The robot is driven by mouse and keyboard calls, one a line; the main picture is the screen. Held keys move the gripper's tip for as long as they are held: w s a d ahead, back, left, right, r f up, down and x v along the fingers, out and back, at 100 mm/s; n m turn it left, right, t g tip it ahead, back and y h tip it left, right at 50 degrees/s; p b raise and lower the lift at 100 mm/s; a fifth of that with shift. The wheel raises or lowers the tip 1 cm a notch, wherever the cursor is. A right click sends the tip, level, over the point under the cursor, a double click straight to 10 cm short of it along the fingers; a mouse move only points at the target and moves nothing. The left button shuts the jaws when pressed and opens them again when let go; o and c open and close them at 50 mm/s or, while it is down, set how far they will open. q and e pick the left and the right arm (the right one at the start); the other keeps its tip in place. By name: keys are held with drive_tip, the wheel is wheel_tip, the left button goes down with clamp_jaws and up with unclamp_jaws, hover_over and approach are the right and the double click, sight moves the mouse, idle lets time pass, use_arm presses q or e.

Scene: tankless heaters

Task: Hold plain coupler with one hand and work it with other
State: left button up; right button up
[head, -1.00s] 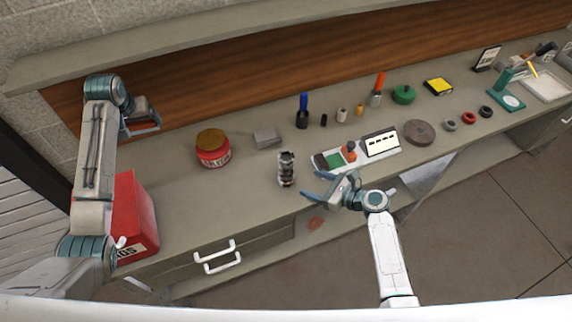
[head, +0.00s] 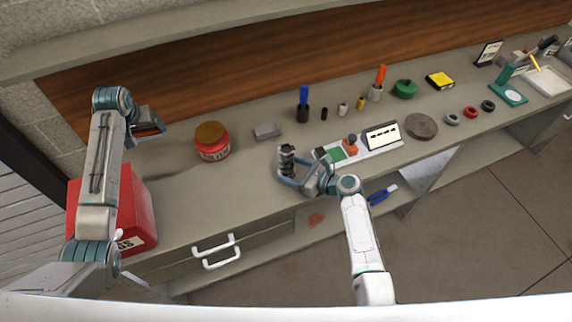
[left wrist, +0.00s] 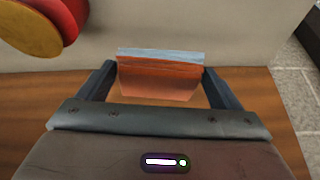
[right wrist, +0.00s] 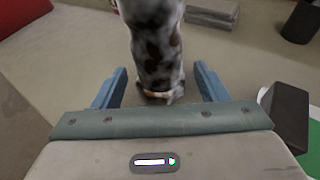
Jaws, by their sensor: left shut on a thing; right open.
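A mottled grey and dark cylinder (head: 287,158), apparently the plain coupler, stands upright near the bench's front edge. My right gripper (head: 288,178) is open with its fingers around the cylinder's lower part. In the right wrist view the cylinder (right wrist: 155,45) stands between the spread fingers, with a gap on each side; its top is out of frame. My left gripper (head: 150,127) is raised at the left, well away from the cylinder. It is shut on an orange-brown block with a pale blue top (left wrist: 158,80), seen in the left wrist view.
A red jar (head: 213,145) and a grey block (head: 266,131) stand left of the cylinder. A tray with green and orange items and a white label card (head: 382,136) lies close to its right. A red box (head: 135,215) stands at the left.

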drive_tip(key=shift+x, duration=0.85)
drive_tip(key=c, duration=0.8)
drive_tip(key=o, duration=1)
drive_tip(key=v, duration=1.2)
drive_tip(key=shift+r, duration=0.1)
